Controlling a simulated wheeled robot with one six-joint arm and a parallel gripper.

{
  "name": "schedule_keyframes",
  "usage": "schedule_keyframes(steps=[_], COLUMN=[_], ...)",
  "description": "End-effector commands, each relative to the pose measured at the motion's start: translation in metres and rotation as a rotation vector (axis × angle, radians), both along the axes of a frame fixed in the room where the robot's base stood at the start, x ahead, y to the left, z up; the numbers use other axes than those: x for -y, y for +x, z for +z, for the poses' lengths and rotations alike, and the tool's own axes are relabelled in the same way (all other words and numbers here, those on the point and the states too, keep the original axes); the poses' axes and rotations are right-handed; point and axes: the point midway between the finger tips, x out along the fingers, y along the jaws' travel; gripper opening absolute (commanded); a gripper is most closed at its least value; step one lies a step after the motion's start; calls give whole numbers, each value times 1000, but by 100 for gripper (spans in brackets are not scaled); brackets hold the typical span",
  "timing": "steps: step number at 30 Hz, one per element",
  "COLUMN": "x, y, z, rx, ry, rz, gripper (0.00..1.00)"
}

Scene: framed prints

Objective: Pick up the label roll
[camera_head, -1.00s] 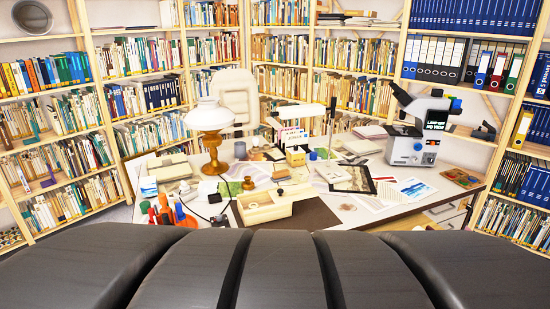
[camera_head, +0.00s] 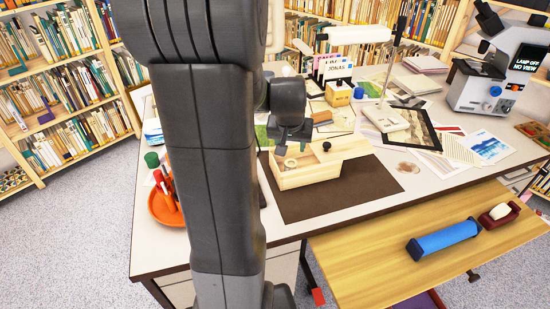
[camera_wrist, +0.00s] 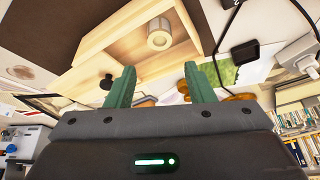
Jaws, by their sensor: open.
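A pale, ring-shaped roll, likely the label roll (camera_head: 290,162), stands inside the open part of a light wooden box (camera_head: 312,177) on the desk. In the wrist view the roll (camera_wrist: 159,40) shows its hole, beyond my fingertips, inside the box (camera_wrist: 112,32). My gripper (camera_head: 292,143) hangs above the box's open left part in the head view. Its green fingers (camera_wrist: 160,72) are apart in the wrist view, with nothing between them. The roll is apart from the fingers.
The box's partly slid lid has a dark knob (camera_head: 326,146). An orange tray of pens (camera_head: 163,206) stands to the left, partly behind my arm. A desk lamp (camera_head: 388,115) and microscope (camera_head: 488,92) stand to the right. The brown mat (camera_head: 350,196) is clear before the box.

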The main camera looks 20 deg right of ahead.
Motion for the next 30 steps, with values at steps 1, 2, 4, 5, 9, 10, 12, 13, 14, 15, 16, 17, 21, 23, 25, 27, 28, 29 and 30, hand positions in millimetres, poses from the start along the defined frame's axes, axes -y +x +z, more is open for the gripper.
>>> schedule_keyframes(steps=[1, 2, 4, 5, 9, 10, 12, 13, 14, 15, 16, 17, 21, 23, 25, 27, 28, 29, 30], x=[1, 2, 3, 4, 8, 9, 10, 11, 11, 12, 12, 12, 13, 13, 14, 15, 16, 17, 17], y=[2, 3, 7, 9, 18, 19, 23, 23, 24, 26, 26, 27, 29, 31, 34, 37, 38, 39, 41], z=[-7, -12, -24, -29, -52, -56, -64, -67, -69, -71, -73, -74, -82, -89, -98, -108, -111, -114, -117], rx=[-2, -3, -4, -5, -5, -5, -4, -4, -3, -2, -1, -1, -3, -4, -5, -5, -4, -4, -3], ry=[1, 1, 2, 3, 2, 2, 2, 2, 1, 1, 1, 1, 1, 1, 1, 1, 1, 1, 1], rz=[0, 0, 0, 0, 0, 0, 0, 0, 0, 0, 0, 0, 1, 1, 2, 2, 2, 2, 1], gripper=[49, 49, 49, 49, 49, 49, 49, 49, 49, 49, 49, 49, 49, 49, 49, 49, 49, 49, 49])
